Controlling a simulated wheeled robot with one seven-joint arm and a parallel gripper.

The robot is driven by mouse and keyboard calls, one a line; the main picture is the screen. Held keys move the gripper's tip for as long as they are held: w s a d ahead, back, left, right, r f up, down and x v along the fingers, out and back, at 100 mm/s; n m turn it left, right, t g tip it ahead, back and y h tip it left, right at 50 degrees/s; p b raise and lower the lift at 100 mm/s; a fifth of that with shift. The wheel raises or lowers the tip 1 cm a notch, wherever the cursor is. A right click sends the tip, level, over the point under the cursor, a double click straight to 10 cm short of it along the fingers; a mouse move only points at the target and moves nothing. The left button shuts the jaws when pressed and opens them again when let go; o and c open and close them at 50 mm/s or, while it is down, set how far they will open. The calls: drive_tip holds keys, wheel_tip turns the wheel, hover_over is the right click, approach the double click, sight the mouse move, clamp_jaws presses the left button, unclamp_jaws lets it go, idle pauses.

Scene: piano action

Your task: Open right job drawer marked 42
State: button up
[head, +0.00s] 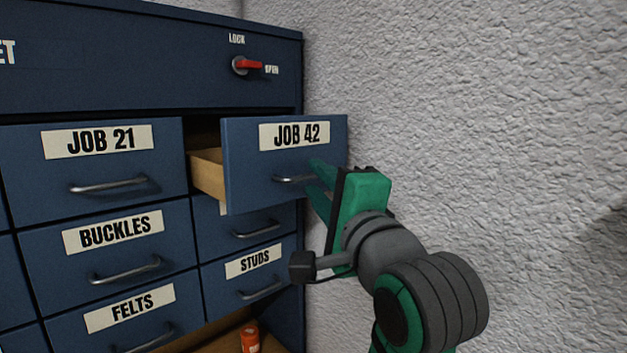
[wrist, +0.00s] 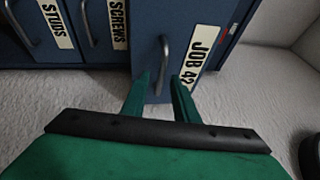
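The JOB 42 drawer (head: 260,195) is at the top right of the blue cabinet and stands partly pulled out; its wooden side (head: 207,175) shows. Its front also shows in the wrist view (wrist: 150,88), with the metal handle (wrist: 163,62) in the middle. My gripper (head: 313,178) is at the right end of this handle in the head view. In the wrist view my two green fingers (wrist: 160,77) are apart, with the handle between or just beyond their tips. I see no finger clearly pressing on the handle. The drawer's inside is hidden.
The red lock lever (head: 250,65) above points toward OPEN. The JOB 21 drawer (head: 92,170) on the left and the STUDS drawer (head: 262,270) below are shut. A rough white wall (head: 480,120) stands close on the right. An orange container (head: 250,337) sits below the drawers.

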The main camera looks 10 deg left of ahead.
drive_tip(key=v, duration=0.9)
drive_tip(key=shift+s, duration=0.25)
drive_tip(key=shift+f, duration=0.1)
drive_tip(key=w+d+f+h, duration=0.1)
drive_tip(key=w+f+h, duration=0.15)
drive_tip(key=f, duration=0.65)
drive_tip(key=w+d+f+t+h, duration=0.1)
drive_tip(key=w+f, duration=0.2)
drive_tip(key=f, duration=0.7)
drive_tip(key=w+d+f+h, duration=0.2)
drive_tip(key=w+f, duration=0.1)
drive_tip(key=f, duration=0.6)
drive_tip(key=s+d+f+h, duration=0.2)
drive_tip(key=s+f+h, duration=0.15)
drive_tip(key=f, duration=0.95)
drive_tip(key=s+d+f+n+g+h, duration=0.1)
drive_tip(key=s+f+n, duration=0.3)
drive_tip(key=s+f, duration=0.7)
drive_tip(key=s+f+n+g+h, duration=0.1)
drive_tip(key=s+f+n, duration=0.3)
drive_tip(key=s+f, duration=0.65)
drive_tip(key=s+a+r+n, duration=0.1)
drive_tip(key=s+n, duration=0.3)
drive_tip(key=s, duration=1)
drive_tip(key=shift+s+a+r, duration=0.2)
drive_tip(key=shift+s+r, duration=0.1)
drive_tip(key=shift+r, duration=0.05)
